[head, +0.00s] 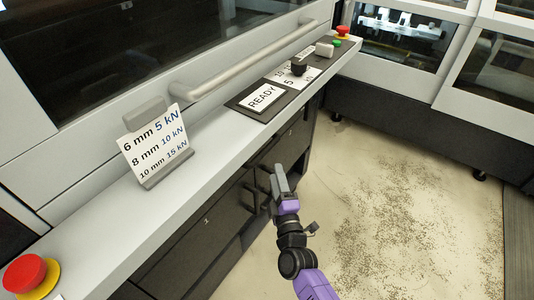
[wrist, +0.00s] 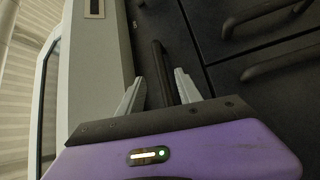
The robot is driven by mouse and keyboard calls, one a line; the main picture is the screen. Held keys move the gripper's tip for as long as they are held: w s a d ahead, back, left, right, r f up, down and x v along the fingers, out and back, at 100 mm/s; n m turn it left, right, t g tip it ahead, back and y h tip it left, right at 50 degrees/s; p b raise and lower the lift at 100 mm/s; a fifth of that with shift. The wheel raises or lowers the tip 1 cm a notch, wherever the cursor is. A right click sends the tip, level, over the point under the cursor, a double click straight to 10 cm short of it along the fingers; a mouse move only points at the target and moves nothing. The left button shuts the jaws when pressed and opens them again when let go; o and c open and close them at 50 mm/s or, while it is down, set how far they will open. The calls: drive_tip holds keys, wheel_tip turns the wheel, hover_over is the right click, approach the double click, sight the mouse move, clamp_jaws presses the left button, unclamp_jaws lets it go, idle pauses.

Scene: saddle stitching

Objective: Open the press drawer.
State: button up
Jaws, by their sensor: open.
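The press has black drawer or door fronts (head: 212,222) below its light ledge; I cannot tell from a label which one is the press drawer. Dark bar handles (head: 250,200) show beside my gripper (head: 281,178) in the head view. In the wrist view, a dark bar handle (wrist: 159,58) lies between the two grey fingers of my gripper (wrist: 160,76). The fingers are apart, one on each side of the bar, with no clear contact. The front appears closed. The gripper partly hides the handles in the head view.
Two more handles (wrist: 264,16) (wrist: 283,65) are at the right of the wrist view. The ledge (head: 105,225) holds a force card (head: 155,146), a READY panel (head: 262,98), a black knob (head: 298,68) and a red button (head: 25,274). Open floor (head: 400,215) lies to the right.

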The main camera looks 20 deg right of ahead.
sight(267, 153)
drive_tip(key=b+x, duration=0.1)
drive_tip(key=x, duration=0.2)
drive_tip(key=a+b+x, duration=0.1)
drive_tip(key=x, duration=0.2)
drive_tip(key=b+x, duration=0.1)
drive_tip(key=x, duration=0.2)
drive_tip(key=shift+w+a+b, duration=0.15)
drive_tip(key=shift+w+b, duration=0.2)
drive_tip(key=shift+b, duration=0.05)
drive_tip(key=shift+w+r, duration=0.15)
drive_tip(key=shift+w, duration=0.2)
clamp_jaws()
idle(0.7)
